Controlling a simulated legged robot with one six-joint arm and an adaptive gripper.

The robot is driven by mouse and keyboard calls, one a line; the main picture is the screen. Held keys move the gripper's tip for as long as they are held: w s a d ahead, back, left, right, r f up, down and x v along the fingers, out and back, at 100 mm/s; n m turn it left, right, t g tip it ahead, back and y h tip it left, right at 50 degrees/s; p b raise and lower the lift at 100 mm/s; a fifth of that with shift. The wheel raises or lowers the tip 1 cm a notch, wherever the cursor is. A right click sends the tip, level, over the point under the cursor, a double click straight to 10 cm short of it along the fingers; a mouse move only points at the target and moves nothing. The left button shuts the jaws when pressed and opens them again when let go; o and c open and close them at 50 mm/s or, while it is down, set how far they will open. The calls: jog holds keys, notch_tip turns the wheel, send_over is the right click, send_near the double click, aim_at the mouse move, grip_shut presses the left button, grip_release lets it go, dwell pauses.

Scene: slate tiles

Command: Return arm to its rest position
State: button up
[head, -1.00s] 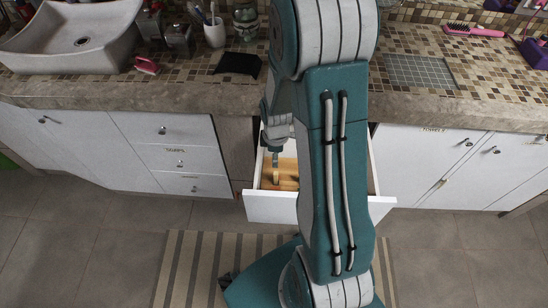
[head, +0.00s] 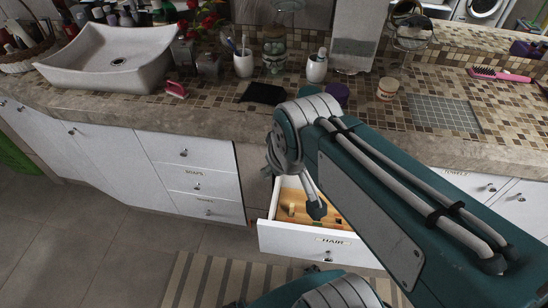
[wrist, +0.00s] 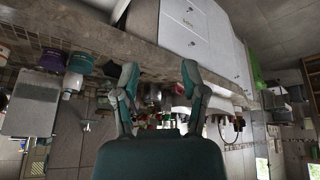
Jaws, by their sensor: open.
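My arm (head: 375,195) is folded, with its teal link running from the lower right up to a joint in front of the counter. My gripper (wrist: 159,76) shows in the wrist view with its two fingers spread apart and nothing between them. The wrist view is upside down and faces the counter edge and the white drawers.
The open drawer juts out below the counter and holds a yellowish item (head: 291,209). The sink (head: 105,58), black cloth (head: 264,94), purple lid (head: 336,95), jar (head: 387,88) and pink brush (head: 500,75) are on the tiled counter. A striped rug (head: 205,280) lies on the floor.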

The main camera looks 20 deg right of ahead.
jog(key=s+r, duration=0.1)
jog(key=s+m, duration=0.1)
jog(key=shift+s+a+r+t, duration=0.3)
jog(key=shift+a+r, duration=0.05)
jog(key=shift+a, duration=0.05)
